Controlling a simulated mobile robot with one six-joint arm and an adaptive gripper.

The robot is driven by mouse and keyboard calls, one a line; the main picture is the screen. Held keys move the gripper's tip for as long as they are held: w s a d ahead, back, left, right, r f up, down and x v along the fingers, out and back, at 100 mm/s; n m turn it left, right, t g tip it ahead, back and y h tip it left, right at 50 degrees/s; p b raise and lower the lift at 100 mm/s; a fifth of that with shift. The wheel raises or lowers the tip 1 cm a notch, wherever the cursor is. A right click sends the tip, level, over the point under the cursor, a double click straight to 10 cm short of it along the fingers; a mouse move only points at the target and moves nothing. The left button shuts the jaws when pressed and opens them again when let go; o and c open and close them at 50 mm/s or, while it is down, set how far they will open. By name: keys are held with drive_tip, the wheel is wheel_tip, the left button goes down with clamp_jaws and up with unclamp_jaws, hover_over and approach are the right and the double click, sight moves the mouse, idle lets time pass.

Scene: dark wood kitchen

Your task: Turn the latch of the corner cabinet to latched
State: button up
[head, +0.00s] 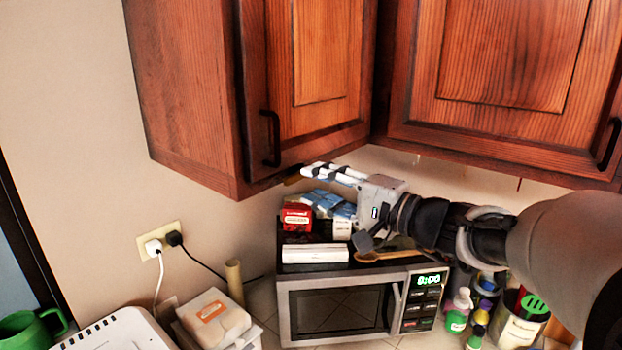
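The corner cabinet's wooden door (318,75) appears closed in the head view, with a black bar handle (270,138) at its lower left. A small brownish-yellow piece (292,179) shows at the cabinet's bottom edge, below the door. It may be the latch, but its position is too small to read. My gripper (308,173) reaches in from the right, just under the cabinet's bottom edge, with its fingertips beside that piece. I cannot tell whether they touch it. The fingers are seen side-on, and the gap between them is unclear.
A microwave (340,308) stands below my gripper, with boxes (297,216) and a wooden spoon (388,256) on top. Another cabinet door (500,85) is at the right. Bottles (458,315) stand right of the microwave. A wall outlet (160,241) with plugs is at the left.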

sight(299, 178)
drive_tip(key=shift+x, duration=1.8)
drive_tip(key=shift+c, duration=0.5)
clamp_jaws()
